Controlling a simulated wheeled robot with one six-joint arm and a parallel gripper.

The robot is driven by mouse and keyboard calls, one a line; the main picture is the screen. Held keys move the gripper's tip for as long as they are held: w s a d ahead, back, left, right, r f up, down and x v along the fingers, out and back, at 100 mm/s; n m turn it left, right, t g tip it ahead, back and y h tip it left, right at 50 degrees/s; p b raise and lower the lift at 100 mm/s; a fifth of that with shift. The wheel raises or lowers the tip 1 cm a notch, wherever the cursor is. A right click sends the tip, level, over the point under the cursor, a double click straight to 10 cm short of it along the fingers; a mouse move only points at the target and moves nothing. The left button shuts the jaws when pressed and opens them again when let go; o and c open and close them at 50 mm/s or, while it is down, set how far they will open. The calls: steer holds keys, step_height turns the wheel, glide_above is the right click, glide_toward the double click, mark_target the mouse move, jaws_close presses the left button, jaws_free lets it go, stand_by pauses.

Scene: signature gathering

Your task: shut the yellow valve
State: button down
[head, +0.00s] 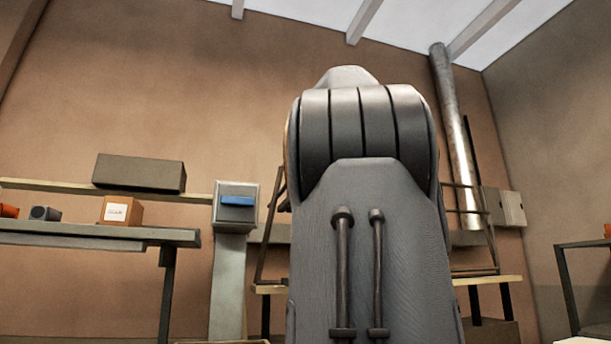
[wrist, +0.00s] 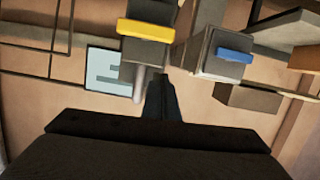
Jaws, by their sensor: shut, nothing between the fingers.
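The yellow valve (wrist: 146,30) shows in the wrist view as a yellow bar-shaped handle across the face of a grey box (wrist: 142,52), at the upper middle. It lies crosswise in the picture, slightly tilted. My gripper (wrist: 160,80) is shut and empty, with its dark fingers pointing up the picture towards the area just below and right of that box. I cannot tell whether the fingertips touch anything. In the head view the yellow valve is not visible, and my arm's large grey links fill the middle.
A similar grey box with a blue handle (head: 237,201) stands on a post left of my arm; it also shows in the wrist view (wrist: 234,55). A metal pipe (head: 455,140) rises at right.

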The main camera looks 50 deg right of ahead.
steer(key=b+v, duration=0.1)
steer(key=v, duration=0.5)
steer(key=shift+s, duration=0.1)
stand_by(0.4)
